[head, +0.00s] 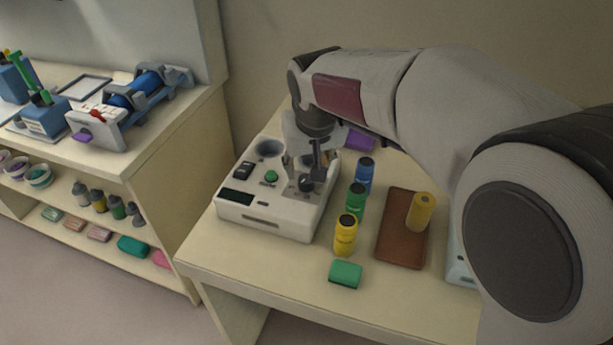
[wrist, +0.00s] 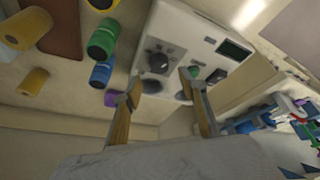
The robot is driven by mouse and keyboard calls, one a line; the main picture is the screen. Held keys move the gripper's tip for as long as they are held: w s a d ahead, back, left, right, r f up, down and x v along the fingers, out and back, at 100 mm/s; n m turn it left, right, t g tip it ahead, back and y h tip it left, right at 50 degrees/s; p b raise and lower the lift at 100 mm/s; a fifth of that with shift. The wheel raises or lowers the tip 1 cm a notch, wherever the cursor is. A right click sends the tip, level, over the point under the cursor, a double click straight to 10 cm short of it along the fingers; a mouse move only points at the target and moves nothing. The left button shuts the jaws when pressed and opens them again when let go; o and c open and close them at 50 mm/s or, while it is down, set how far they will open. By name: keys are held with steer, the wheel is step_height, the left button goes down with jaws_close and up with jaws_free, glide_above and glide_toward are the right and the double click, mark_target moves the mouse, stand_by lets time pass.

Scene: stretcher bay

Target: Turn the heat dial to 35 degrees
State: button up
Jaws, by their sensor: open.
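A white heater unit (head: 265,222) stands on the table, with a dark display on its front left. The dark round heat dial (head: 306,184) sits on its top at the right; it also shows in the wrist view (wrist: 158,63). My gripper (head: 303,168) is pointed down over the unit close to the dial, partly covering it in the head view. In the wrist view my gripper (wrist: 161,84) has its two fingertips spread apart, with the dial just beyond the gap. Contact with the dial cannot be told. The scale marks are too small to read.
A green button (head: 271,176) and a black switch (head: 243,170) are on the unit's top. Blue, green and yellow cylinders (head: 345,235) stand close to its right. A brown tray (head: 402,245) holds a yellow-orange cylinder. A green block (head: 345,273) lies near the front edge.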

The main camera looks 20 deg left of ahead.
mark_target(306, 179)
steer(key=shift+x, duration=3.4)
steer(key=c, duration=1.1)
